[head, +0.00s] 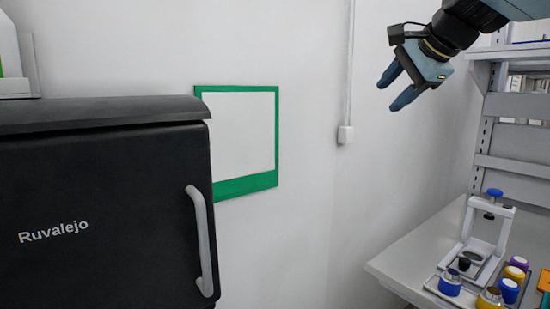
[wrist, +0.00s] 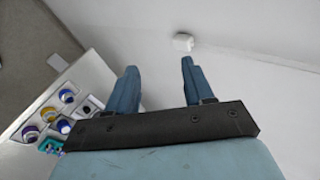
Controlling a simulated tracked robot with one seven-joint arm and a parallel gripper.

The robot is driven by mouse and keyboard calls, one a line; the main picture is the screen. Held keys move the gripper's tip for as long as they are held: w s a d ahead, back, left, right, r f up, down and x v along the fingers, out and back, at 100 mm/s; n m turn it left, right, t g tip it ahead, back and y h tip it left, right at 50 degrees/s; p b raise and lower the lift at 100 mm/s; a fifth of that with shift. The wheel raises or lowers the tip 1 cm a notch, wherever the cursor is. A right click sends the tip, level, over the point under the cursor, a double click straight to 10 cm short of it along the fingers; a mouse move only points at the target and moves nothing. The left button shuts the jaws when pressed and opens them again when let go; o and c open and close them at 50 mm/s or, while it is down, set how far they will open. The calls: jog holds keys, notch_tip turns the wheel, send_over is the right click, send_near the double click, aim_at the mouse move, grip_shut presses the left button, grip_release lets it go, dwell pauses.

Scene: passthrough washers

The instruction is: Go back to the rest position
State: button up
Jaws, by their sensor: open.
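My gripper (head: 392,88) is raised in the upper right of the head view, in front of the bare wall. Its two blue fingers are apart, with nothing between them. In the wrist view my gripper (wrist: 158,85) also shows open and empty, with its fingers pointing toward the wall. It is well above the bench and touches nothing that I can see.
A white bench (head: 415,262) at right bears a white press-like stand (head: 490,230) and several coloured jars (head: 509,290). A grey shelf rack (head: 510,165) rises behind. A black cabinet (head: 100,215) with a grey handle fills the left.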

jog(key=s+f+n+g+h, duration=0.1)
jog(key=s+f+n, duration=0.5)
jog(key=f, duration=0.7)
jog(key=s+f+n+g+h, duration=0.2)
jog(key=s+f+n, duration=0.5)
jog(key=f, duration=0.5)
jog(key=shift+s+a+f+g, duration=0.3)
jog(key=shift+s+f+g, duration=0.1)
jog(key=shift+s, duration=0.6)
